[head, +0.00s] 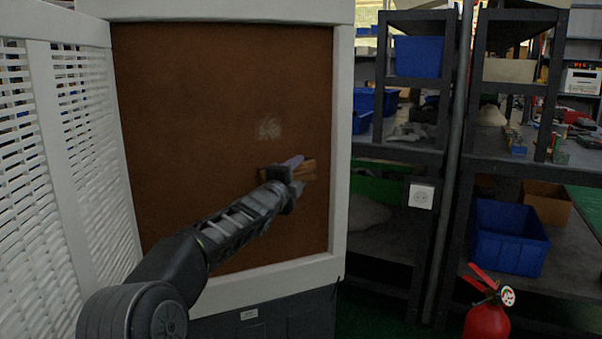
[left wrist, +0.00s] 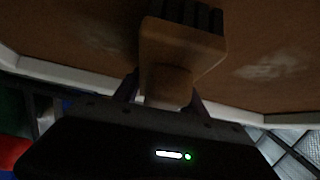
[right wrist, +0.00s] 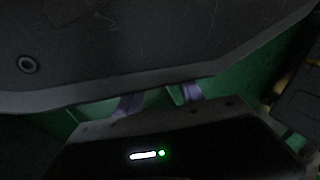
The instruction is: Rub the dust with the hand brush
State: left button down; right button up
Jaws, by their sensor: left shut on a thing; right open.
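The hand brush (head: 307,171) has a wooden body. My left gripper (head: 291,170) is shut on it in front of the brown board (head: 200,100). In the left wrist view the brush (left wrist: 180,52) points its dark bristles at the board; whether they touch it I cannot tell. A pale dust patch (head: 268,128) lies on the board just above and left of the brush. In the left wrist view a dust smear (left wrist: 265,67) shows to the right of the brush, and a fainter mark lies to its left. My right gripper (right wrist: 160,98) is open and empty, outside the head view.
A white frame (head: 341,150) borders the board, and a white slatted panel (head: 75,130) stands at left. Dark shelves with blue bins (head: 507,236) and a red fire extinguisher (head: 487,315) stand at right. A dark surface (right wrist: 150,45) is close to my right gripper.

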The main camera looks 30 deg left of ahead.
pick_arm(q)
jog(key=shift+a, duration=0.15)
jog(key=shift+s+a+p, duration=0.15)
jog(key=shift+s+a, duration=0.3)
jog(key=shift+s, duration=0.2)
jog(key=shift+s+a+p, duration=0.15)
jog(key=shift+s+a, duration=0.25)
jog(key=shift+s, duration=0.25)
jog(key=shift+s+a+p, duration=0.3)
jog(key=shift+s+a, duration=0.1)
jog(key=shift+s, duration=0.05)
jog(key=shift+s+a, duration=0.55)
jog(key=shift+s, duration=0.1)
jog(key=shift+p, duration=0.3)
